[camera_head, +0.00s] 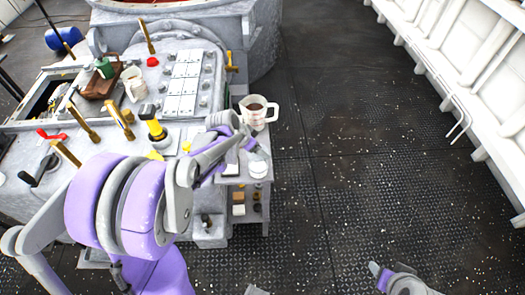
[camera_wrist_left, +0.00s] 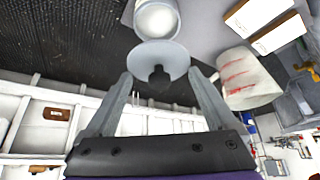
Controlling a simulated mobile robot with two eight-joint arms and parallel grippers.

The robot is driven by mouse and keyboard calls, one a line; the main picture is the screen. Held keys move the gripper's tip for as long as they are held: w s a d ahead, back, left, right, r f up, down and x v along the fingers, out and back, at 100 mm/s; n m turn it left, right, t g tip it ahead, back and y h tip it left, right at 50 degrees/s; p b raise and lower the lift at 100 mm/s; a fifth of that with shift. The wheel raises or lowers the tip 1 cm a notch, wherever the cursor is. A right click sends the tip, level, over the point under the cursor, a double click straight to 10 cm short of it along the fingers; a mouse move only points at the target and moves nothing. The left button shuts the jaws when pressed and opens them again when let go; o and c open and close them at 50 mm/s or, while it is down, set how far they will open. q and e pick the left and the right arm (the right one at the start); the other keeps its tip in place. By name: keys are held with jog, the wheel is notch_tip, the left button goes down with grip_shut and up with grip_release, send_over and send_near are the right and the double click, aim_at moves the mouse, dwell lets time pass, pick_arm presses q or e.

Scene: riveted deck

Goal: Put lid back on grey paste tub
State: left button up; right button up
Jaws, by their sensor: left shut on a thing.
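The tub (camera_head: 259,170) is a small whitish round pot on the side shelf of the console. In the left wrist view the tub (camera_wrist_left: 157,20) shows at the top, just beyond the lid. The lid (camera_wrist_left: 150,57) is a pale grey disc with a dark knob, between my left fingertips. My left gripper (camera_wrist_left: 160,75) is shut on it. In the head view my left gripper (camera_head: 256,152) is just above the tub. The lid overlaps the tub in the wrist view; I cannot tell whether they touch. Part of my right arm shows at the bottom edge; its fingertips are unclear.
A white jug (camera_head: 257,112) with dark contents stands behind the tub; its red-marked side shows in the wrist view (camera_wrist_left: 247,80). The console (camera_head: 205,130) with levers lies to the left. Dark deck floor (camera_head: 350,170) to the right is clear.

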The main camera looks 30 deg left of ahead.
pick_arm(q)
jog(key=shift+w, duration=0.1)
jog(key=shift+f+b, duration=0.55)
jog(key=shift+f, duration=0.3)
jog(key=shift+f+b, duration=1.6)
jog(key=shift+f, duration=0.7)
jog(key=shift+f+b, duration=0.15)
jog(key=shift+b, duration=0.15)
jog(key=o, duration=1)
